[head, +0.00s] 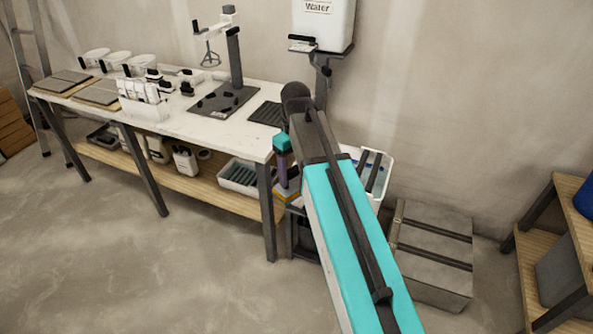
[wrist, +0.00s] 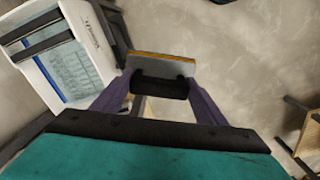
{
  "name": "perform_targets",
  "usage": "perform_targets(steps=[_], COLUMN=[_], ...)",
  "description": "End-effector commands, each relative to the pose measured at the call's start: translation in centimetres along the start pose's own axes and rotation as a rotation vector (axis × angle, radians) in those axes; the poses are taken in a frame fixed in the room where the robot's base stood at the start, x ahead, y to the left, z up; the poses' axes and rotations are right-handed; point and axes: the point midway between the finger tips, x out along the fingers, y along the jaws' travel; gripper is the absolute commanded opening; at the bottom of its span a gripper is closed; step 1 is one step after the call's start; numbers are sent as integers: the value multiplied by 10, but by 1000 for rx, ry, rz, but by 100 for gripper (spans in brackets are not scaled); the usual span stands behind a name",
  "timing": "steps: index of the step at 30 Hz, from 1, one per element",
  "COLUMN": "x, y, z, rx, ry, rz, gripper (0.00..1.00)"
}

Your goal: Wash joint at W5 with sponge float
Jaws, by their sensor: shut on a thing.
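My gripper (wrist: 160,84) is shut on the black handle of the sponge float (wrist: 162,66), with a purple finger on either side. The float has a grey plate and an orange edge. In the head view, my gripper (head: 284,176) hangs past the table's right end with the float (head: 287,193) below it, partly hidden by my arm. The white wash bucket (head: 388,178), with dark rollers, is just right of the float. It also shows at the left in the wrist view (wrist: 38,22), with bluish water inside. I cannot make out a joint marked W5.
The worktable (head: 200,125) on the left holds tile boards (head: 62,81), several white tubs and a mixer stand (head: 236,60). A grey box (head: 432,255) and a wooden shelf (head: 545,220) stand right. The front floor is clear.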

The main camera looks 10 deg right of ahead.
Motion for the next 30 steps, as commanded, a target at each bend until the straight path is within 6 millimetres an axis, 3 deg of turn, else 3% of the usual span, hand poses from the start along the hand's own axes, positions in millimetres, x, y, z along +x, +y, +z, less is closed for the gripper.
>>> perform_targets(steps=[1, 21, 30], x=[-15, -109, -127], y=[0, 0, 0], z=[0, 0, 0], rx=[0, 0, 0], ry=[0, 0, 0], rz=[0, 0, 0], gripper=[38, 38, 38])
